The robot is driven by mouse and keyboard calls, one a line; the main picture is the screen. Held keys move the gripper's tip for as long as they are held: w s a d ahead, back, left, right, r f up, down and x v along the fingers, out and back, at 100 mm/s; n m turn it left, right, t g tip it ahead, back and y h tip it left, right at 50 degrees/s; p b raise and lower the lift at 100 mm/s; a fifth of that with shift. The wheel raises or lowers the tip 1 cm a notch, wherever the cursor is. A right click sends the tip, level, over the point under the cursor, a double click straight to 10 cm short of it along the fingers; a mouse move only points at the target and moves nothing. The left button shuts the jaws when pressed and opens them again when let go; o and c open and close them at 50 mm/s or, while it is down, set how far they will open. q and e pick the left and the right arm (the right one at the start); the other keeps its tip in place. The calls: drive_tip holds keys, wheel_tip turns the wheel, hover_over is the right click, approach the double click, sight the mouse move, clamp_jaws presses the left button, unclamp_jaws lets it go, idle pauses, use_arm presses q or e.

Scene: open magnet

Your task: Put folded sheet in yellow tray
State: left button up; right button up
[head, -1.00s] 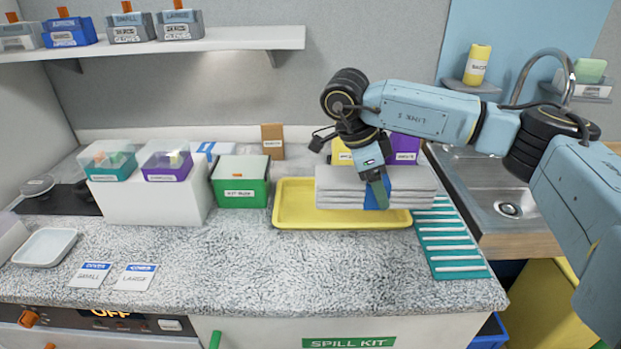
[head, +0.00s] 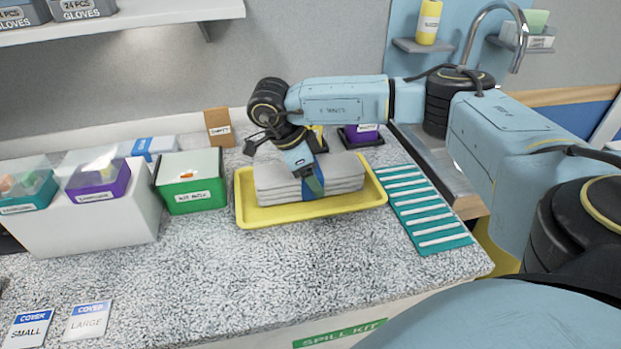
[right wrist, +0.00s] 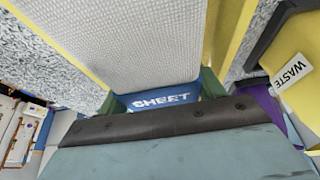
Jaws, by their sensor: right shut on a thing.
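The folded sheet (head: 275,186) is a grey layered stack with a blue band around its middle. In the head view it lies within the outline of the yellow tray (head: 245,215), low and close to the tray floor; whether it touches the floor I cannot tell. My right gripper (head: 313,185) is shut on the sheet at its blue band. In the right wrist view the band reads "SHEET" (right wrist: 160,98), between the green fingertips, with the yellow tray rim (right wrist: 232,30) beside it. My left gripper is not in view.
A green box (head: 195,196) stands left of the tray. A teal ribbed mat (head: 425,205) lies right of it, with the sink beyond. A purple container (head: 362,133) is behind the tray, and a yellow waste container (right wrist: 285,45) shows close by.

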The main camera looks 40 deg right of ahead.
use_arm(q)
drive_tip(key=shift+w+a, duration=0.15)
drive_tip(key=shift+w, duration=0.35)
use_arm(e)
drive_tip(key=shift+f, duration=0.5)
drive_tip(key=o, duration=0.9)
drive_tip(key=shift+f, duration=0.15)
drive_tip(key=shift+c, duration=0.2)
drive_tip(key=o, duration=0.4)
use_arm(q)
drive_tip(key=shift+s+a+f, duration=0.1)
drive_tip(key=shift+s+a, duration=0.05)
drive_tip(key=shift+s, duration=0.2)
